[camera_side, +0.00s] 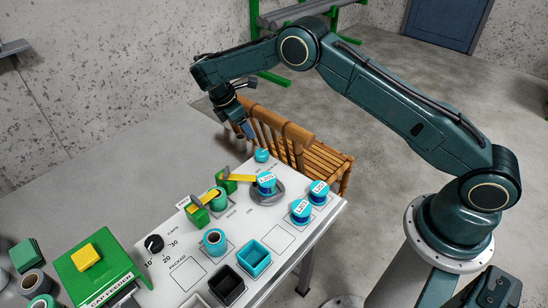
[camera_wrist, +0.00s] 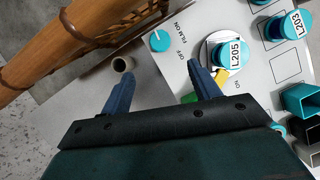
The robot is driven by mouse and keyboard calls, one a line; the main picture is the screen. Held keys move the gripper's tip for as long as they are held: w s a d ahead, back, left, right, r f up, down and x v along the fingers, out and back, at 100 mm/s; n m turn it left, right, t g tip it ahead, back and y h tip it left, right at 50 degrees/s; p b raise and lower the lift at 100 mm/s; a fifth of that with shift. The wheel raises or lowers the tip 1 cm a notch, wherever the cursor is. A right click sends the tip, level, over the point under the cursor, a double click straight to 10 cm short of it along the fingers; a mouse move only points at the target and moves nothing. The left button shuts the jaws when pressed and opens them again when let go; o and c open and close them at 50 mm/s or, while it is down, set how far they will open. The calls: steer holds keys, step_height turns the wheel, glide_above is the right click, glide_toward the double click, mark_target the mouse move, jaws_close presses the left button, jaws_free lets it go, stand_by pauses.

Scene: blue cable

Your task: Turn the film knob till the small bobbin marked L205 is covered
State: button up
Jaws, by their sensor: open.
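The film knob (camera_wrist: 160,40) is a round teal knob with a small pale mark, near the white panel's corner by the FILM, ON and OFF lettering; it also shows in the side view (camera_side: 261,155). The teal bobbin marked L205 (camera_side: 266,181) stands on a grey round plate, its white label readable; the wrist view shows it too (camera_wrist: 229,54). My gripper (camera_side: 247,128) is above the far end of the panel, up and left of the knob in the side view. In the wrist view its blue fingers (camera_wrist: 160,82) are apart and empty, short of the knob.
A wooden chair (camera_side: 300,145) is close behind the knob. A yellow arm on a green block (camera_side: 228,182) reaches toward L205. More labelled bobbins (camera_side: 301,210) and a teal square box (camera_side: 254,256) stand nearer.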

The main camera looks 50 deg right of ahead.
mark_target(261, 152)
steer(key=x, duration=1.3)
steer(key=shift+s+f, duration=0.1)
steer(key=shift+f, duration=0.25)
steer(key=shift+c, duration=0.2)
steer(key=c, duration=0.9)
